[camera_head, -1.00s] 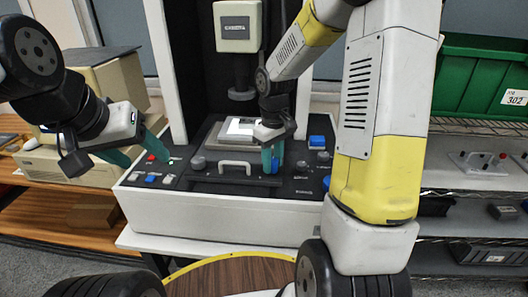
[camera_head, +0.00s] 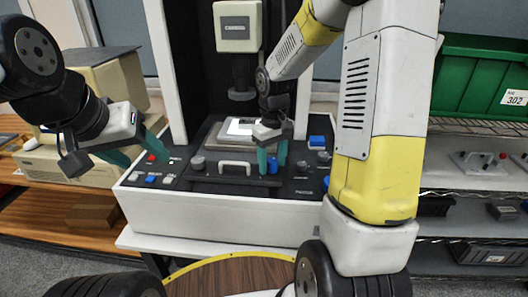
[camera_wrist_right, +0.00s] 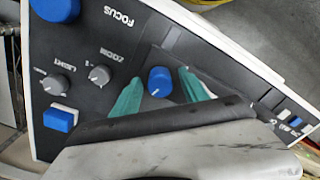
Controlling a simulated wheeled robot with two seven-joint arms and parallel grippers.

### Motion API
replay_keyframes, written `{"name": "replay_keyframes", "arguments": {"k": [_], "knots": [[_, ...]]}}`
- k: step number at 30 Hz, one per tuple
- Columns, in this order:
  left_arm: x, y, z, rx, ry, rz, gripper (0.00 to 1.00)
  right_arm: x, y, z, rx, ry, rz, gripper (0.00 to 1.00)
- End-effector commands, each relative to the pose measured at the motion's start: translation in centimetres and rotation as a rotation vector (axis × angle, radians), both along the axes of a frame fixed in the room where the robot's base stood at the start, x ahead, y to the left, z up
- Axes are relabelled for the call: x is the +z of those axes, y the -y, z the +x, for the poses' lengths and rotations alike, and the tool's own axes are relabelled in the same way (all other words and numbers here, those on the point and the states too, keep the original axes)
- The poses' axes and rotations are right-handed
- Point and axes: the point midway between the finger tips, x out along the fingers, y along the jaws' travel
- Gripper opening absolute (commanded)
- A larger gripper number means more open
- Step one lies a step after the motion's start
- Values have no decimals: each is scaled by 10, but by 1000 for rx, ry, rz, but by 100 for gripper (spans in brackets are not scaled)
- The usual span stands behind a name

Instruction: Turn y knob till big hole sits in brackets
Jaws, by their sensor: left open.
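A small blue knob (camera_head: 272,166) with a white mark stands on the front of the machine's black deck. It also shows in the right wrist view (camera_wrist_right: 160,82); I cannot read a label for it. My right gripper (camera_head: 272,166) is open, its teal fingers on either side of the knob, with small gaps visible in the right wrist view (camera_wrist_right: 160,82). A bright white stage or screen (camera_head: 236,128) lies behind it, partly hidden by the gripper; I cannot make out a hole or brackets there. My left gripper (camera_head: 147,158) is open and empty by the left-hand buttons.
A grey handle (camera_head: 236,164) and a grey knob (camera_head: 197,163) sit left of the blue knob. Focus, zoom and light knobs (camera_wrist_right: 99,75) and a blue button (camera_wrist_right: 60,119) are close on the other side. The machine's head (camera_head: 238,26) hangs above. A green bin (camera_head: 470,75) stands at right.

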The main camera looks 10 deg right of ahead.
Motion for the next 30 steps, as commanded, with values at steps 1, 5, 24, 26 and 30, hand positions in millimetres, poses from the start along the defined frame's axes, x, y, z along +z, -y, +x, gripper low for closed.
{"name": "replay_keyframes", "arguments": {"k": [1,5,24,26,30], "knots": [[0,0,0,0,0,0,61,0,0,0,0,0,0,52],[0,0,0,0,0,0,61,0,0,0,1,-1,0,52],[0,0,0,0,0,0,61,75,0,0,1,2,1,52],[0,0,0,0,0,0,61,77,0,0,1,0,0,52],[0,0,0,0,0,0,61,78,0,0,1,-1,0,52]]}}
